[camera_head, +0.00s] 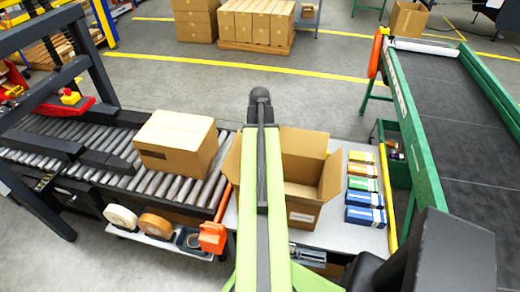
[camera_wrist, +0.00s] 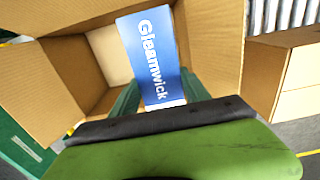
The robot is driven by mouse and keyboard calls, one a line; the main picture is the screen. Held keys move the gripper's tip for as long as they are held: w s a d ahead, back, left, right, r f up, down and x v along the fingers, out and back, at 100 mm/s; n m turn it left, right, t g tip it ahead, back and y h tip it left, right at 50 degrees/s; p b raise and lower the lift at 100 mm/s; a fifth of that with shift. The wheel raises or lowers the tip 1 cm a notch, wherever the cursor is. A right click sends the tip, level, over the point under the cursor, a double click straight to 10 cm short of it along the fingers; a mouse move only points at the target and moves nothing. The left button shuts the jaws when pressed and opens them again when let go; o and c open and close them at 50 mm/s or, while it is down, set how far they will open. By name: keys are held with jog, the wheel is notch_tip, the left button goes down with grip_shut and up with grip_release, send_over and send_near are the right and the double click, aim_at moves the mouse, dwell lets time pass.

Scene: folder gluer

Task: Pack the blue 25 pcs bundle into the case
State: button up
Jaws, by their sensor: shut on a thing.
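In the wrist view my gripper (camera_wrist: 158,98) is shut on a blue bundle (camera_wrist: 148,50) with white "Gleamwick" lettering. The bundle is over the mouth of the open cardboard case (camera_wrist: 70,52), whose flaps stand spread; I cannot tell how far down it reaches. No piece count is readable on it. In the head view the case (camera_head: 304,212) stands upright on the table, partly behind my arm. My gripper and the held bundle are hidden there. Two other blue bundles, one nearer (camera_head: 365,216) and one farther (camera_head: 364,198), lie right of the case.
A green bundle (camera_head: 362,184) and yellow-orange bundles (camera_head: 362,170) lie in the same row on the grey table (camera_head: 335,236). A closed carton (camera_head: 177,140) sits on the roller conveyor (camera_head: 110,162) at left. A green-framed belt (camera_head: 450,100) stands at right.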

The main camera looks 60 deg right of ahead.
notch_tip(320, 180, down, 20)
jog(key=b, duration=1.9)
jog(key=o, duration=1.6)
notch_tip(320, 180, up, 18)
jog(key=p, duration=1.7)
jog(key=shift+f+p, duration=0.2)
jog(key=shift+p, duration=0.15)
jog(key=shift+f, duration=0.1)
